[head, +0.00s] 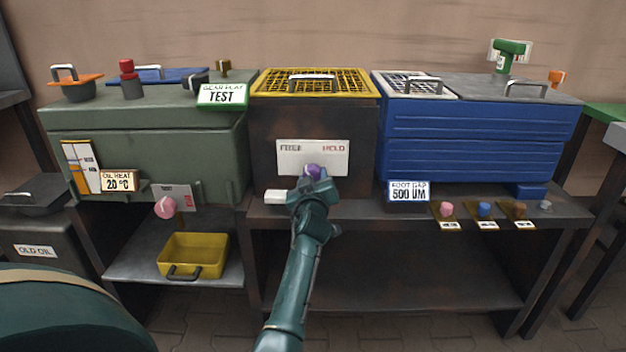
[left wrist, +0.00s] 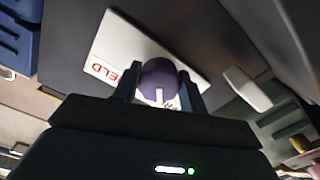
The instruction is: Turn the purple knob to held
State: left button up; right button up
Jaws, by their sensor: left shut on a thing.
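The purple knob (head: 314,169) sits at the lower part of a white plate (head: 330,150) on the dark middle cabinet. The plate's left word looks like FREE; its red right word reads HELD or similar. My left gripper (head: 312,180) is at the knob and covers much of it. In the left wrist view the two fingers stand on either side of the purple knob (left wrist: 160,80), shut on it. A white mark shows on the knob's face there, and the red word shows on the plate (left wrist: 118,52). Which word the mark points to is unclear. My right gripper is not in view.
A white handle (head: 276,196) juts out left of the gripper. A yellow mesh lid (head: 345,83) tops the middle cabinet. A green cabinet (head: 150,150) stands left, a blue one (head: 470,130) right. Pink, blue and brown knobs line the right ledge.

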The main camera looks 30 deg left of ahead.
pick_arm(q)
jog(key=m, duration=0.4)
jog(key=shift+a, duration=0.1)
jog(key=m, duration=0.4)
jog(key=shift+s+m, duration=0.1)
jog(key=shift+m, duration=0.3)
jog(key=m, duration=0.2)
jog(key=shift+a+r+m+p, duration=0.1)
jog(key=shift+a+m+p, duration=0.05)
jog(key=shift+m+p, duration=0.5)
jog(key=shift+m, duration=1.65)
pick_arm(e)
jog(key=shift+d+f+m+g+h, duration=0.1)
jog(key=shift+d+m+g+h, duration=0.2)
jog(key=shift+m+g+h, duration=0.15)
pick_arm(q)
jog(key=shift+m, duration=0.3)
jog(key=o, duration=1)
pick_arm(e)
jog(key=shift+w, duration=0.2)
